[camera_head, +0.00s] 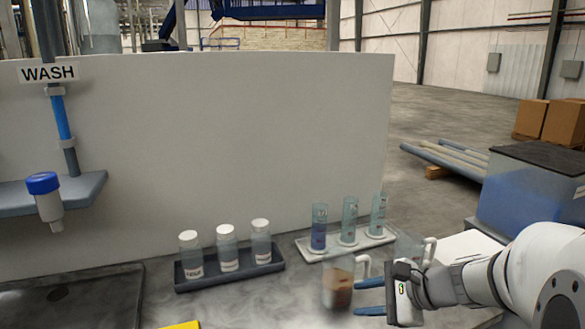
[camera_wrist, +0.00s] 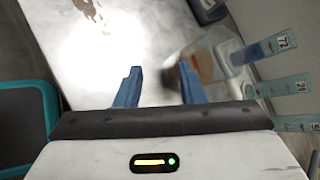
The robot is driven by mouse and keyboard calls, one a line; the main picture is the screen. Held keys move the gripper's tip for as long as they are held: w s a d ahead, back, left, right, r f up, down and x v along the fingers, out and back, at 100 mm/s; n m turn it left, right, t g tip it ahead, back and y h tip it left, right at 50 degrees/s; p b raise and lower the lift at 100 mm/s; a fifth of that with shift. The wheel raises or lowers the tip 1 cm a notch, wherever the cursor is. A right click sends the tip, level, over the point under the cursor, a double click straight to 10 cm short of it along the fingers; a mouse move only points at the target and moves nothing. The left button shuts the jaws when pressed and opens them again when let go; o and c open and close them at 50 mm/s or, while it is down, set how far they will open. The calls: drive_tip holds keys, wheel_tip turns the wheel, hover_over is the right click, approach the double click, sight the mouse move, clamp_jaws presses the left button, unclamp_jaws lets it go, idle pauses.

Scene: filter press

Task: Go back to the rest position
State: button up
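My gripper (camera_head: 357,297) is low at the right of the bench in the head view, with its two blue fingers apart. In the wrist view the space between the fingertips (camera_wrist: 160,72) is empty. A clear jug with brown contents (camera_head: 338,292) stands on the bench just left of the fingertips. In the wrist view the jug (camera_wrist: 205,62) is beyond and beside the right finger. I cannot tell whether they touch. The rest position itself is not marked in either view.
A rack with three measuring cylinders (camera_head: 346,246) and a dark tray of three white-capped bottles (camera_head: 229,268) stand behind. Another clear vessel (camera_head: 409,246) is close behind my gripper. A blue bin (camera_head: 528,195) stands at right. A brown stain (camera_wrist: 90,10) marks the bench.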

drive_tip(key=s+r+n+g+h+p, duration=0.1)
drive_tip(key=s+r+n+h+p, duration=0.2)
drive_tip(key=s+n, duration=0.3)
drive_tip(key=s+r+n+g+h+p, duration=0.2)
drive_tip(key=s+r+n+h+p, duration=0.1)
drive_tip(key=s+n, duration=0.4)
drive_tip(key=n+h+p, duration=0.1)
drive_tip(key=n+h, duration=0.1)
drive_tip(key=n, duration=0.1)
drive_tip(key=shift+s+r+n+g+h+p, duration=0.2)
drive_tip(key=shift+n+g+h+p, duration=0.1)
drive_tip(key=shift+n+h, duration=0.1)
drive_tip(key=shift+d, duration=0.1)
